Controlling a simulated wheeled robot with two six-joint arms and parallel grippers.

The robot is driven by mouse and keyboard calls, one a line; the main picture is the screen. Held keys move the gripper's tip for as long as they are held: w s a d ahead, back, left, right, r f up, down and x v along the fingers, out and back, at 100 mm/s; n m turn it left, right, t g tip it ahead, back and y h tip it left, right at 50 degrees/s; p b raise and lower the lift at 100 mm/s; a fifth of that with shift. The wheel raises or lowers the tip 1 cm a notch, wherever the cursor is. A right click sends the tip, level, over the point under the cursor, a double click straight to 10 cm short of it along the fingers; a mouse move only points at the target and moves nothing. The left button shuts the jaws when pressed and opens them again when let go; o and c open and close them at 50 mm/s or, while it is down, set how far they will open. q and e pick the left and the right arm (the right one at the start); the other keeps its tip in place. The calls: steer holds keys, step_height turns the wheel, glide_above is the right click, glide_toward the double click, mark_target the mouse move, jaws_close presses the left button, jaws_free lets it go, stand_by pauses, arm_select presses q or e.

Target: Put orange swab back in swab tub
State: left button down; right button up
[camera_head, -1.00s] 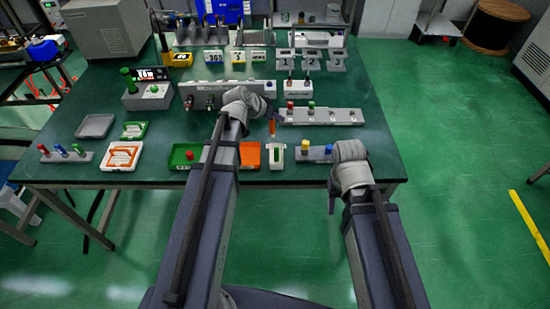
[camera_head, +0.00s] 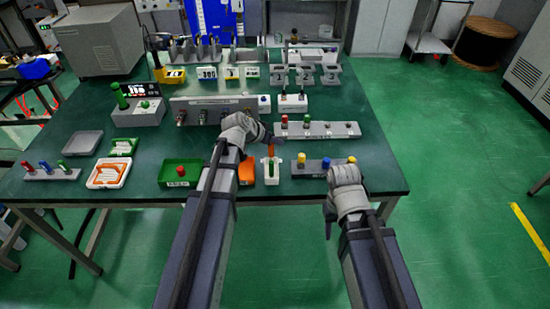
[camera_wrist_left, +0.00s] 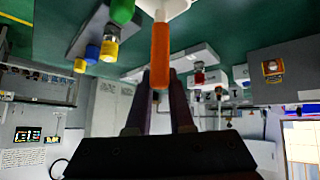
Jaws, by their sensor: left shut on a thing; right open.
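The orange swab (camera_head: 271,150) is upright in my left gripper (camera_head: 272,138), which is shut on it. I cannot tell how deep the swab tip sits in the tub. My right gripper (camera_head: 329,222) is open and empty at the front right, beyond the table's front edge.
A grey block (camera_head: 310,172) with blue and yellow knobs stands right of the tub. An orange tray (camera_head: 247,172) and a green tray (camera_head: 170,177) lie to its left. Another grey block (camera_head: 330,130) with coloured knobs is behind. The table's right side is clear.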

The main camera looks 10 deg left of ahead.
arm_select(q)
steer(key=shift+f, duration=0.45)
arm_select(e)
steer(key=shift+f, duration=0.45)
arm_select(q)
step_height(320, 180, down, 4)
steer(key=b, duration=0.3)
steer(key=shift+r+b, duration=0.25)
steer(key=shift+b, duration=0.05)
arm_select(e)
step_height(320, 180, down, 4)
steer(key=shift+r, duration=0.25)
arm_select(q)
steer(key=shift+f, duration=0.2)
steer(key=c, duration=0.8)
jaws_free()
arm_select(e)
steer(key=shift+f, duration=0.15)
arm_select(q)
steer(key=shift+r, duration=0.2)
steer(key=shift+s+r, duration=0.1)
steer(key=shift+r, duration=0.2)
steer(key=shift+p+v, duration=4.3)
steer(key=shift+v, duration=1.45)
arm_select(e)
step_height(320, 180, up, 9)
